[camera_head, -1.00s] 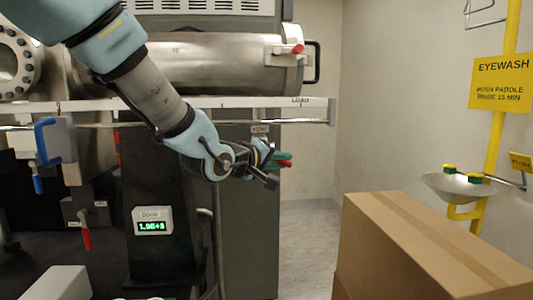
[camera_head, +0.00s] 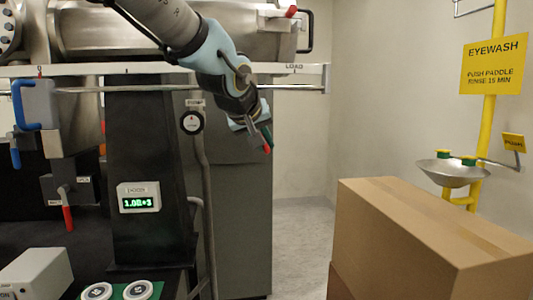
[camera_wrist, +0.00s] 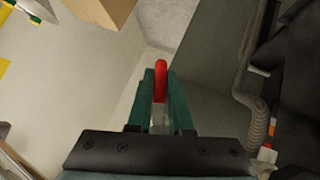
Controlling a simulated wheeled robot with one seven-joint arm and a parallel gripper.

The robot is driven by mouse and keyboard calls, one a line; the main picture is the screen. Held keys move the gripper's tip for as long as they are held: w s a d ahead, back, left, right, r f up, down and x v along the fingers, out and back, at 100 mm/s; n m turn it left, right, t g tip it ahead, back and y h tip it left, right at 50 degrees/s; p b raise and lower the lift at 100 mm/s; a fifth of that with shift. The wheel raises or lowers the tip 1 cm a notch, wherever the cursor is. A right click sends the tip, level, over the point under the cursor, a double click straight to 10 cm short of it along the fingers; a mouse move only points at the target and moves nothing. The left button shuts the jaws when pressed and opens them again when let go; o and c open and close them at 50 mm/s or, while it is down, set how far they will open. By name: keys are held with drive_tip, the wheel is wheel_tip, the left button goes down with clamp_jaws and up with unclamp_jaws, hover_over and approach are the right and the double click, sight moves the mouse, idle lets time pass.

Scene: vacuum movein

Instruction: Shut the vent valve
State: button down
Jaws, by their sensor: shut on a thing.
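My gripper (camera_head: 262,135) is at the right front edge of the grey cabinet (camera_head: 235,220), with its fingers pointing down and right. In the wrist view its two green fingers (camera_wrist: 161,100) are shut on a lever with a red grip (camera_wrist: 161,78) and a pale metal shank. A bit of the red grip (camera_head: 267,149) shows at the fingertips in the head view. The lever's mount is hidden, and I cannot tell how it is attached. Another red-handled lever (camera_head: 67,216) hangs straight down from a small dark block at the left.
A large cardboard box (camera_head: 400,235) stands at right front, with a yellow eyewash stand (camera_head: 455,172) behind it. A rail (camera_head: 290,88) runs above my gripper. A round dial (camera_head: 192,122) and a green-lit gauge (camera_head: 140,199) are left. Floor between cabinet and box is clear.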

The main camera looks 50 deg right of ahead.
drive_tip(key=a+m+t+y+b, duration=0.1)
drive_tip(key=w+m+t+y+b, duration=0.1)
drive_tip(key=y+b, duration=0.1)
drive_tip(key=shift+w+a+f, duration=0.2)
drive_tip(key=shift+w+a, duration=0.1)
drive_tip(key=shift+a, duration=0.05)
drive_tip(key=shift+w+a+t, duration=0.1)
drive_tip(key=shift+t, duration=0.2)
idle(0.4)
drive_tip(key=c, duration=0.8)
unclamp_jaws()
drive_tip(key=shift+c, duration=0.2)
drive_tip(key=b+v, duration=0.2)
drive_tip(key=v, duration=0.9)
